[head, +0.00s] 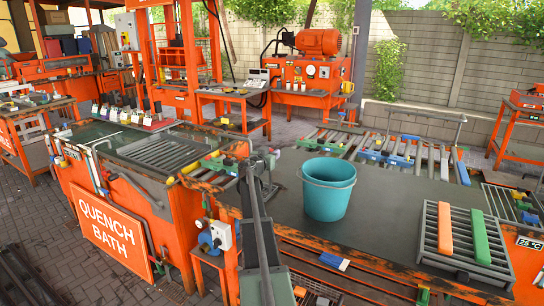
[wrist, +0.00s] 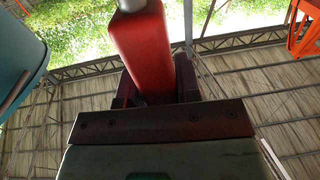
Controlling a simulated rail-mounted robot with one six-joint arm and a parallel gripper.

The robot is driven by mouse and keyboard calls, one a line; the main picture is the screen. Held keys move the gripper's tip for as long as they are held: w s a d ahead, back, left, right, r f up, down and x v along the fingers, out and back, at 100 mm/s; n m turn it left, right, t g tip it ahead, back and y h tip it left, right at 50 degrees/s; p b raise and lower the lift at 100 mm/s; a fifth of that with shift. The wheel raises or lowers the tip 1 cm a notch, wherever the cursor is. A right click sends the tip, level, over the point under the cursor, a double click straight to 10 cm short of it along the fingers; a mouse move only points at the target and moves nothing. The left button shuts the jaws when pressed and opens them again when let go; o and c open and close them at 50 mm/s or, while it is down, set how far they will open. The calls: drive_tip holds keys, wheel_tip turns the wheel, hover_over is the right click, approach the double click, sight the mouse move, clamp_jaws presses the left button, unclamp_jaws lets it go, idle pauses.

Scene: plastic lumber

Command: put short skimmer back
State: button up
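In the wrist view my gripper (wrist: 155,88) is shut on a thick red handle with a pale metal rod (wrist: 131,5) at its far end. I take this to be the short skimmer (wrist: 141,50); its working end is out of the frame. The dark fingers sit on both sides of the handle. The gripper and the skimmer cannot be made out clearly there.
A teal bucket (head: 327,190) stands on the dark bench top (head: 385,215). A slatted rack (head: 463,248) at the right holds an orange bar (head: 445,230) and a green bar (head: 480,237). Rollers (head: 375,148) lie behind. Small containers (head: 130,116) line the bath's far side.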

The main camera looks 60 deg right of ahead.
drive_tip(key=o, duration=0.3)
drive_tip(key=shift+o, duration=0.2)
drive_tip(key=s+a+f+n+y, duration=0.1)
drive_tip(key=a+f+n+y, duration=0.2)
drive_tip(key=a, duration=1.2)
drive_tip(key=a+f+n+y, duration=0.25)
drive_tip(key=a+f, duration=0.25)
drive_tip(key=a, duration=1)
drive_tip(key=s+a+f+n+y, duration=0.15)
drive_tip(key=a+f+y, duration=0.25)
drive_tip(key=a, duration=1.1)
drive_tip(key=s+a+f+n+y, duration=0.1)
drive_tip(key=s+a+n+y, duration=0.1)
drive_tip(key=a, duration=0.6)
drive_tip(key=s+a+f+n+g+y, duration=0.1)
drive_tip(key=s+a+f+n+y, duration=0.1)
drive_tip(key=a, duration=0.6)
drive_tip(key=s+a+f+n+y, duration=0.2)
drive_tip(key=s+a+n+y, duration=0.2)
drive_tip(key=a, duration=0.5)
drive_tip(key=shift+s+n+g, duration=0.4)
drive_tip(key=shift+s+n, duration=0.15)
drive_tip(key=shift+n, duration=0.35)
wheel_tip(320, 180, up, 6)
drive_tip(key=p, duration=0.6)
drive_tip(key=shift+r, duration=0.15)
